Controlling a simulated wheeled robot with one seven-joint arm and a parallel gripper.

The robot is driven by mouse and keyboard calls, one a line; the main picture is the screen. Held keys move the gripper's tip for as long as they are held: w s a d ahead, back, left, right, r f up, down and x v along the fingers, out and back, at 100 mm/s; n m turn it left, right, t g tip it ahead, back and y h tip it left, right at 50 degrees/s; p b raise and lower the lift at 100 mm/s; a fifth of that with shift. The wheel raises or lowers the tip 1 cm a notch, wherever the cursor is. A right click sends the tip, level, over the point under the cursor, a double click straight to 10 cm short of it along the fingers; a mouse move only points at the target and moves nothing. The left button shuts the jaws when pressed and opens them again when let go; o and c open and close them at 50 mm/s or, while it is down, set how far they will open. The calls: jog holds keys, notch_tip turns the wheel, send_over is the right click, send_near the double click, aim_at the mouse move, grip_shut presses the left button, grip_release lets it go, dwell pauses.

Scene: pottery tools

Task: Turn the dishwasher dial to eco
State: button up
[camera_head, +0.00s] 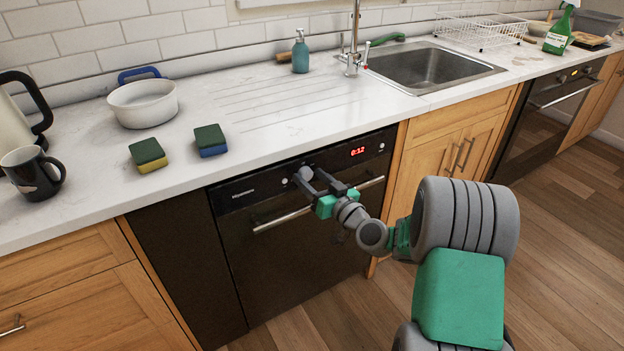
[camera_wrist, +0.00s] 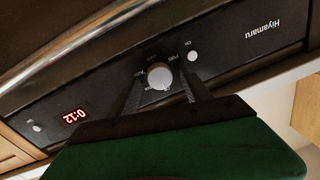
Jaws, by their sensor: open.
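The black dishwasher (camera_head: 290,240) is built in under the counter, with a control strip along its top. Its round pale dial (camera_wrist: 160,76) shows in the wrist view with small labels around it that are too blurred to read. In the head view the dial (camera_head: 304,174) is by my fingertips. My gripper (camera_head: 310,180) is open in front of the strip. In the wrist view its two dark fingers (camera_wrist: 162,88) stand on either side of the dial. I cannot tell whether they touch it. The red display (camera_head: 358,151) reads 0:12.
A round button (camera_wrist: 192,56) marked ON sits beside the dial, close to one finger. The dishwasher's bar handle (camera_head: 283,219) runs below the strip. The counter (camera_head: 250,165) overhangs above, holding two sponges, a white pot (camera_head: 143,104) and a mug.

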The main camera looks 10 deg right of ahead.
grip_shut()
dwell(0.5)
jog(key=shift+m, duration=0.4)
jog(key=m, duration=0.4)
jog(key=shift+f+m+t+b, duration=0.15)
jog(key=shift+m+t+b, duration=0.15)
jog(key=shift+b, duration=0.1)
jog(key=m+p, duration=0.1)
jog(key=m, duration=0.5)
jog(key=shift+m, duration=0.3)
grip_release()
